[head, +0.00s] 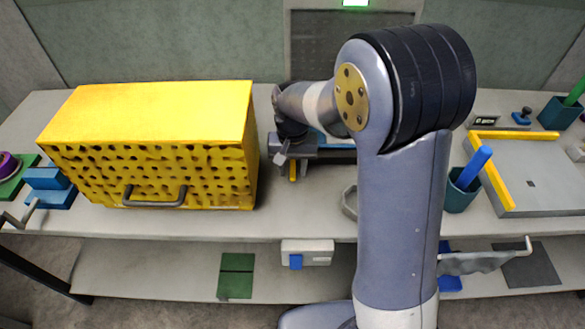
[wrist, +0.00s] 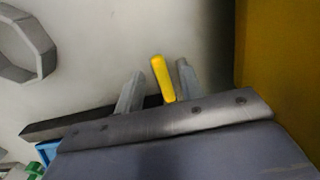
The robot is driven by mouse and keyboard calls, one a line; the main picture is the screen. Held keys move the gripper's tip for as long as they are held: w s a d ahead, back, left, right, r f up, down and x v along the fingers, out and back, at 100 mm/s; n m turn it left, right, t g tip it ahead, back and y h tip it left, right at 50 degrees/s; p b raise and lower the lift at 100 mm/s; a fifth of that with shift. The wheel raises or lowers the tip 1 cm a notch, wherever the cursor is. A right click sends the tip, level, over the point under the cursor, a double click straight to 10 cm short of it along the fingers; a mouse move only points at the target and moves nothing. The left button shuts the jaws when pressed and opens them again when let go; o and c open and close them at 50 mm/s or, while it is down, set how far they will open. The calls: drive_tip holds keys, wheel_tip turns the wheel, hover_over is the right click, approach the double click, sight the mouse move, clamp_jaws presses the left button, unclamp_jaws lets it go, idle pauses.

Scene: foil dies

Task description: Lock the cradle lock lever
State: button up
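The yellow lock lever (wrist: 163,78) stands out from the cradle between my two grey fingers in the wrist view. My gripper (wrist: 160,69) is open around it, with a visible gap on each side. In the head view the lever (head: 293,171) shows as a small yellow strip below the grey and blue cradle (head: 331,155). My gripper (head: 281,157) is at the cradle's left end there, partly hidden by my wrist. The cradle is mostly hidden behind my arm in the head view and behind my gripper body in the wrist view.
A large yellow perforated box (head: 150,150) with a handle stands close left of my gripper; its side (wrist: 280,70) fills the wrist view's right edge. A grey octagonal ring (wrist: 38,50) lies on the bench. A teal cup (head: 460,193) with a blue rod stands to the right.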

drive_tip(key=shift+f, duration=0.5)
clamp_jaws()
idle(0.3)
